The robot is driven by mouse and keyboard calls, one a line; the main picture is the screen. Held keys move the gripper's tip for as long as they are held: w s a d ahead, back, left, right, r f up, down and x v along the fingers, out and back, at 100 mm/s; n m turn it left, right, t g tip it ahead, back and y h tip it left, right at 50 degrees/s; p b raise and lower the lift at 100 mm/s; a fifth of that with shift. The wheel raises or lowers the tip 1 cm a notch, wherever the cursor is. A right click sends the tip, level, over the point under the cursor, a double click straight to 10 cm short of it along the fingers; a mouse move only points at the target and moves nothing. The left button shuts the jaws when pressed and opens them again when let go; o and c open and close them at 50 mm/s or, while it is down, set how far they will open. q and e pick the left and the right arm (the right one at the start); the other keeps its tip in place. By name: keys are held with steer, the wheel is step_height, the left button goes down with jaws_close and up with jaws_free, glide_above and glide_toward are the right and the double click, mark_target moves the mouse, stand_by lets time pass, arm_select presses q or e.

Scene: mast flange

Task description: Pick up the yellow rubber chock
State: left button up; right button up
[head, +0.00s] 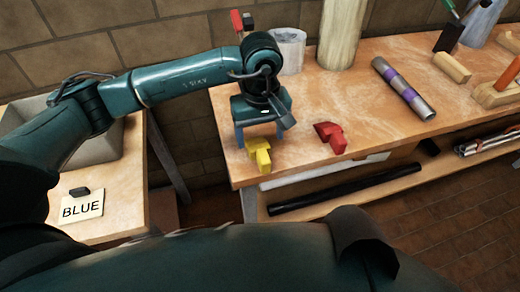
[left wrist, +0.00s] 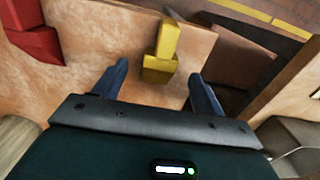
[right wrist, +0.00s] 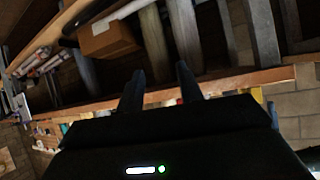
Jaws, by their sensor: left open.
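The yellow rubber chock (head: 259,155) lies on the wooden bench near its front left corner. It also shows in the left wrist view (left wrist: 161,55), ahead of the space between my fingers and close to the bench edge. My left gripper (head: 259,138) is open and empty above and just behind the chock; its blue fingers (left wrist: 157,88) stand apart on both sides of the chock's line. I cannot tell the exact height between them. My right gripper (right wrist: 160,83) shows in the right wrist view with its fingers apart and nothing between them, facing a shelf.
A red chock (head: 330,137) lies to the right of the yellow one. A grey cylinder with purple bands (head: 403,88) lies farther right on the bench (head: 360,65). At left, a second table holds a grey bin (head: 95,150) and a card reading BLUE (head: 82,207).

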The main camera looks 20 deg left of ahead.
mark_target(260, 148)
arm_select(q)
steer(key=shift+f+p, duration=0.7)
steer(key=shift+f, duration=2)
steer(key=c, duration=1.1)
steer(key=shift+r, duration=0.1)
